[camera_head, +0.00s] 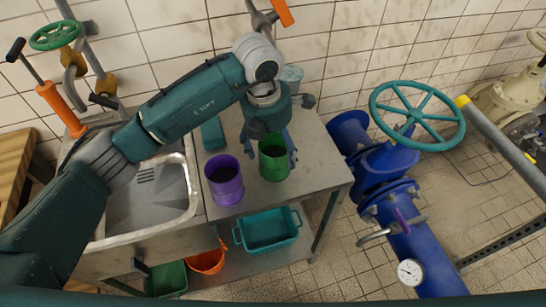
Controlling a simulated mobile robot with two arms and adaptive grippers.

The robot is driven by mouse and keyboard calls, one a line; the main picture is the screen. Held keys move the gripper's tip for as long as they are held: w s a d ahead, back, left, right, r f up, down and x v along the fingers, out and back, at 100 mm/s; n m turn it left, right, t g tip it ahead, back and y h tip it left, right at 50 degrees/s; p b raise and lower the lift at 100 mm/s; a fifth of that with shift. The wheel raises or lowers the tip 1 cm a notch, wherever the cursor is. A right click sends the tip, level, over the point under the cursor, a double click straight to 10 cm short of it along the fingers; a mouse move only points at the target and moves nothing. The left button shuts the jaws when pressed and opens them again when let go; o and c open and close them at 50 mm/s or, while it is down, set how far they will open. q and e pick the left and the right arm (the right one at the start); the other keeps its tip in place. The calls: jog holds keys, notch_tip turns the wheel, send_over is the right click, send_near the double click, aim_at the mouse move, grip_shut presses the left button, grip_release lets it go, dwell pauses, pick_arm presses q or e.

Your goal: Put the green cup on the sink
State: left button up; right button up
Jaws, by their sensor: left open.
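The green cup (273,162) stands upright on the metal counter, right of the sink. My left gripper (270,152) reaches over it from behind, pointing down. Its fingers are open and show on both sides of the cup; whether they touch it I cannot tell. The gripper body hides part of the counter behind the cup. The metal sink (184,211) with its basin lies at the left, partly covered by my left arm. My right gripper is not in view.
A purple cup (224,183) stands close to the left of the green cup. A teal block (212,133) lies behind it. A teal bin (268,232) and an orange bucket (207,262) are below the counter.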

pick_arm(q)
jog(key=shift+d+f, duration=0.1)
jog(key=shift+f, duration=0.45)
jog(key=f, duration=0.1)
jog(key=f+p, duration=0.1)
jog(key=f, duration=0.1)
jog(key=f+p, duration=0.1)
jog(key=shift+w+d+f, duration=0.2)
jog(key=shift+w, duration=0.05)
jog(key=shift+f, duration=0.25)
jog(key=c, duration=1.3)
jog(key=shift+r, duration=0.1)
notch_tip(320, 180, up, 20)
jog(key=b, duration=0.4)
